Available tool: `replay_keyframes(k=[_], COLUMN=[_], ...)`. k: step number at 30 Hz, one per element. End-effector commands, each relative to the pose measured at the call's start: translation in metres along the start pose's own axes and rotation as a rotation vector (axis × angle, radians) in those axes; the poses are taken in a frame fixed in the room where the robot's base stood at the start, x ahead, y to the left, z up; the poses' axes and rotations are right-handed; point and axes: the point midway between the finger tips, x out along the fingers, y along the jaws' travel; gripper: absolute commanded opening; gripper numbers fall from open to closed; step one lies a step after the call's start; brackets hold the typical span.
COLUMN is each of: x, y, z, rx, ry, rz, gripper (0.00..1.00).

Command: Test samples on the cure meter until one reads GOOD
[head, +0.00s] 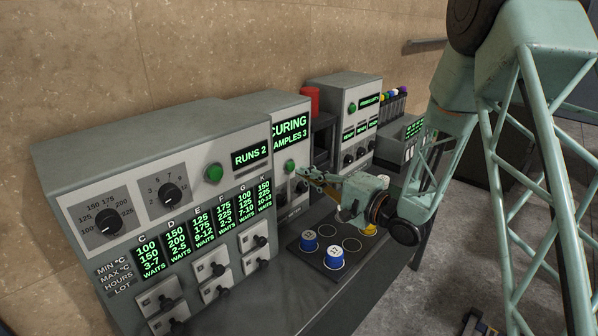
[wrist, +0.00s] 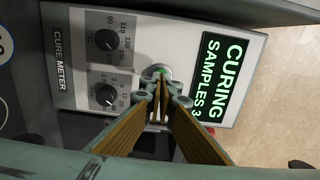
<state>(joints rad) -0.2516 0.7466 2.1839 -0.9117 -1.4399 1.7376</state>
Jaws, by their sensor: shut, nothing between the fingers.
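The cure meter (head: 271,104) stands behind the bench mat. Its display (wrist: 215,75) reads CURING, SAMPLES 3. Its green button (head: 290,166) also shows in the wrist view (wrist: 163,71), above two dials in the label's reading direction. My gripper (head: 303,174) is shut and empty, its fingertips (wrist: 160,86) right at the green button. I cannot tell whether they press it. Two blue samples (head: 309,241) (head: 333,258) with white numbered tops stand on the dark mat (head: 312,257). A yellow sample (head: 369,230) is partly hidden behind my wrist. Any sample inside the meter is hidden.
Left of the meter is a larger grey machine (head: 150,150) with dials, a lot table, small switches and a RUNS 2 display (head: 251,156). Another panel (head: 345,100) with a green button stands to the right. A red cylinder (head: 309,99) sits between. Marked circles on the mat look empty.

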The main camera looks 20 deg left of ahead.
Motion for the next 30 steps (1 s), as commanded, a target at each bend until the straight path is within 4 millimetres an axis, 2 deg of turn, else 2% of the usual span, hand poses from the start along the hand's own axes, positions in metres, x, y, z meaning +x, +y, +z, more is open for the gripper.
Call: replay_keyframes(k=[6,18,24,30], x=[-0.030,-0.078,-0.093,-0.100], y=[-0.001,0.000,0.000,0.000], z=[-0.001,-0.001,-0.001,0.000], rx=[0.001,0.002,0.000,0.000], ry=[0.002,0.002,0.002,0.000], rz=[0.001,0.000,0.000,0.000], gripper=[0.00,0.00,0.00,0.00])
